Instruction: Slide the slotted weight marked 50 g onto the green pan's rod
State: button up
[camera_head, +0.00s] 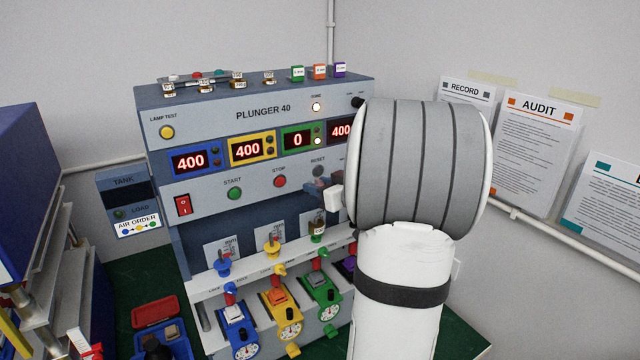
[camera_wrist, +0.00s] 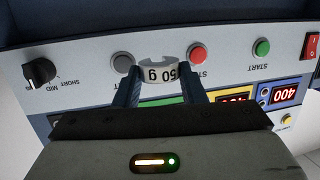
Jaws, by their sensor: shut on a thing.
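My gripper (camera_wrist: 157,76) is shut on the slotted weight (camera_wrist: 158,71), a pale ring whose "50 g" mark reads upside down in the wrist view. The weight is in front of the panel, between the grey RESET and red STOP buttons in that picture. The green pan's rod (camera_head: 317,238) stands in the row of coloured rods, left of my arm. A small labelled piece sits at its top; I cannot tell what it is.
The blue rod (camera_head: 222,265) and yellow rod (camera_head: 271,247) stand to the left. The PLUNGER 40 panel (camera_head: 262,112) rises behind, with several small weights along its top. Coloured gauges and levers crowd below.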

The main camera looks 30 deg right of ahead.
aim_at(320, 226)
jog(key=shift+f+b, duration=1.4)
jog(key=shift+f, duration=0.95)
jog(key=shift+p, duration=0.6)
jog(key=shift+f+b, duration=1.8)
jog(key=shift+f, duration=0.75)
jog(key=o, duration=1)
jog(key=shift+o, duration=0.2)
jog(key=a+b+v, duration=0.1)
jog(key=v, duration=0.6)
jog(key=shift+s+d, duration=0.45)
jog(key=shift+d, duration=0.05)
jog(key=shift+w+r, duration=0.1)
